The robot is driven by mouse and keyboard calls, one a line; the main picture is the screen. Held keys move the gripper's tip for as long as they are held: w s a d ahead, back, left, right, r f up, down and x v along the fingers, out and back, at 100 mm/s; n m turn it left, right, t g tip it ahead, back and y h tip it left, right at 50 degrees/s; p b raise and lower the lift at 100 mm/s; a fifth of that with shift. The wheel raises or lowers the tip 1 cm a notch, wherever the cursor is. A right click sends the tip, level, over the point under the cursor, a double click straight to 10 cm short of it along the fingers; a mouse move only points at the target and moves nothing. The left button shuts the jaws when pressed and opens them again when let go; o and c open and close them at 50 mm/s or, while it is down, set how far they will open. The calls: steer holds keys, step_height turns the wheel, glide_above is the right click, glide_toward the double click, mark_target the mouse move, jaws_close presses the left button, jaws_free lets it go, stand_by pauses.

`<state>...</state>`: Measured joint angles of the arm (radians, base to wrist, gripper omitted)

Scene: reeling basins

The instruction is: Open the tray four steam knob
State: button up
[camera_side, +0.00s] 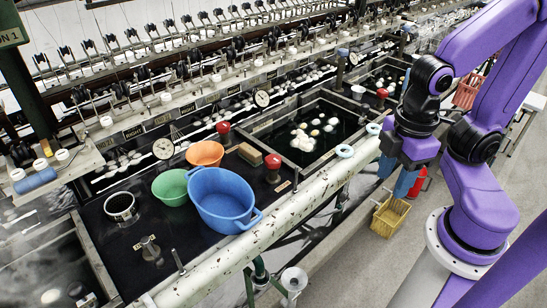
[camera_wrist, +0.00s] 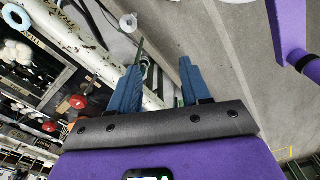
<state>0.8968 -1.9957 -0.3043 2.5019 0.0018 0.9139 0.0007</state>
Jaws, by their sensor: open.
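I cannot read which one belongs to tray four. In the wrist view, one red knob (camera_wrist: 77,102) and another red knob (camera_wrist: 50,126) show at the left. My gripper (camera_side: 398,178) hangs over the aisle beside the bench, apart from every knob. Its blue fingers are apart and empty in the wrist view (camera_wrist: 160,68).
A blue tub (camera_side: 222,200), green bowl (camera_side: 171,187) and orange bowl (camera_side: 205,153) stand on the dark bench top. A pale pipe (camera_side: 300,205) runs along the bench front. A yellow basket (camera_side: 390,216) and a red bucket (camera_side: 419,183) are low in the aisle.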

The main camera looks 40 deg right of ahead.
steer(key=o, duration=0.3)
steer(key=shift+w+a, duration=0.15)
steer(key=shift+w, duration=0.1)
step_height(320, 180, up, 4)
steer(key=m, duration=1.6)
glide_above(272, 157)
step_height(272, 157, down, 18)
steer(key=shift+s+r, duration=0.1)
steer(key=c, duration=1)
